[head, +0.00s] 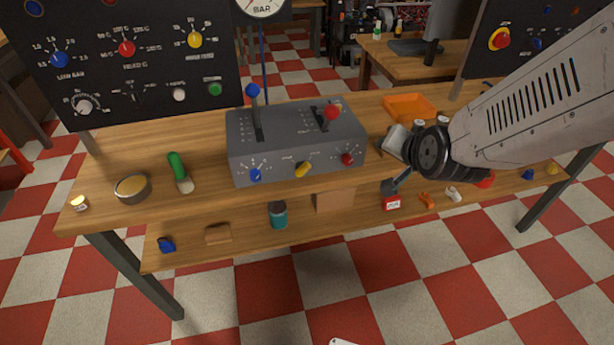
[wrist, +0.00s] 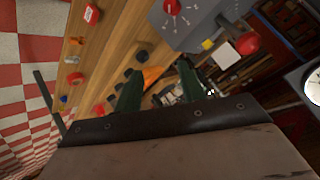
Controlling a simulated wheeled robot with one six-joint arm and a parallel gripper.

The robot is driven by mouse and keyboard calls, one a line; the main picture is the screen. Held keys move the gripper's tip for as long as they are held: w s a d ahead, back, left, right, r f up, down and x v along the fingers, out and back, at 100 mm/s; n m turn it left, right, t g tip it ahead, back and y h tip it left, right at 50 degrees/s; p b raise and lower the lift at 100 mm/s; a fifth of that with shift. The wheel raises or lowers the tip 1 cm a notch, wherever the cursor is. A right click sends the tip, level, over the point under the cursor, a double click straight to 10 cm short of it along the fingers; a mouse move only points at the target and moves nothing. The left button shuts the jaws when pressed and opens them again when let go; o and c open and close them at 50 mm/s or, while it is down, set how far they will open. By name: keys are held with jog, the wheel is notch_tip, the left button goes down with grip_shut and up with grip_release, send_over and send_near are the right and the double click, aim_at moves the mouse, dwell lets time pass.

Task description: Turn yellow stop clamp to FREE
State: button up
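A grey lever box (head: 290,140) stands on the wooden bench.
Blue-topped (head: 253,90) and red-topped (head: 332,112) levers rise from the box. An orange tray (head: 410,105) lies behind right. A green-handled brush (head: 178,170) and a bowl (head: 132,187) sit left. A dark panel (head: 130,60) stands behind. The bench before the yellow knob is clear.

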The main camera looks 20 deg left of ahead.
jog(key=a+f+t+y, duration=0.2)
jog(key=a+f+t, duration=0.1)
jog(key=a+f, duration=0.6)
jog(key=t+y, duration=0.3)
send_near(303, 173)
jog(key=shift+m, duration=0.3)
jog(key=x, duration=0.8)
jog(key=shift+w+a, duration=0.1)
jog(key=shift+w, duration=0.1)
jog(key=shift+c, duration=0.3)
grip_shut()
